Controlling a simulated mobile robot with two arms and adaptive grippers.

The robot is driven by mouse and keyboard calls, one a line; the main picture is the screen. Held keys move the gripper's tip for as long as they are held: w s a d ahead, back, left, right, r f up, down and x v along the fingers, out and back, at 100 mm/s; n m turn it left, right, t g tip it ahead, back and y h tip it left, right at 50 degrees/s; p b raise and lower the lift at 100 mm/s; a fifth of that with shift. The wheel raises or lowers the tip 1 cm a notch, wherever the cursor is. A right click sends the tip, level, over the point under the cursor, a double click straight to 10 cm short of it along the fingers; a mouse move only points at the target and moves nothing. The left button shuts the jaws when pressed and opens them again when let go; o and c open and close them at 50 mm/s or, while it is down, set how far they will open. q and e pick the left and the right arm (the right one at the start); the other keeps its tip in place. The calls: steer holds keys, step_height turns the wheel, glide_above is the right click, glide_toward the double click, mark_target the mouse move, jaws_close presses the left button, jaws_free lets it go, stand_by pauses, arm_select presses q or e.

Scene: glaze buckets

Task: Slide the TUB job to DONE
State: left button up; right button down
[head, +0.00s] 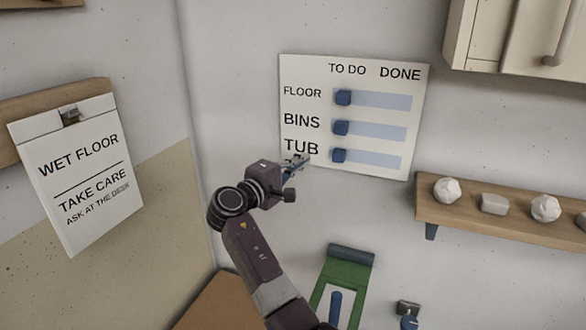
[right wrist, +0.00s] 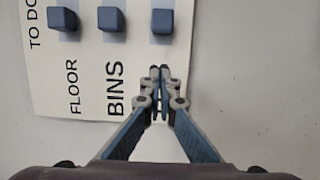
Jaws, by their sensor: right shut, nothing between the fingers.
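The white job board (head: 350,170) hangs on the wall, with TO DO and DONE columns and rows FLOOR, BINS and TUB. The dark blue TUB slider (head: 339,155) is at the left, TO DO end of its pale blue track (head: 378,159). It also shows in the right wrist view (right wrist: 162,21). My right gripper (head: 304,160) is shut and empty, by the TUB label, left of the TUB slider and apart from it. In the right wrist view the gripper (right wrist: 160,70) hides the TUB label. My left gripper is not in view.
The FLOOR slider (head: 342,97) and BINS slider (head: 341,127) are also at the TO DO end. A wooden shelf (head: 500,221) with pale stones is at the right, a cabinet (head: 500,35) above. A wet floor sign (head: 82,180) hangs at the left.

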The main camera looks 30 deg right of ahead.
steer(key=x, duration=0.4)
steer(key=s+p, duration=0.1)
steer(key=s+d+p, duration=0.1)
steer(key=shift+s+d+r, duration=0.1)
steer(key=shift+s+d, duration=0.2)
steer(key=shift+s, duration=0.05)
steer(key=shift+s+d, duration=0.2)
steer(key=shift+s, duration=0.15)
steer(key=shift+w, duration=0.15)
steer(key=s+d+p, duration=0.1)
steer(key=s+d, duration=0.1)
steer(key=s, duration=0.1)
steer(key=s+d+p, duration=0.2)
steer(key=s+d, duration=0.1)
steer(key=s+d+p, duration=0.1)
steer(key=s+d, duration=0.2)
steer(key=s, duration=0.1)
steer(key=shift+d, duration=0.15)
steer(key=shift+w, duration=0.15)
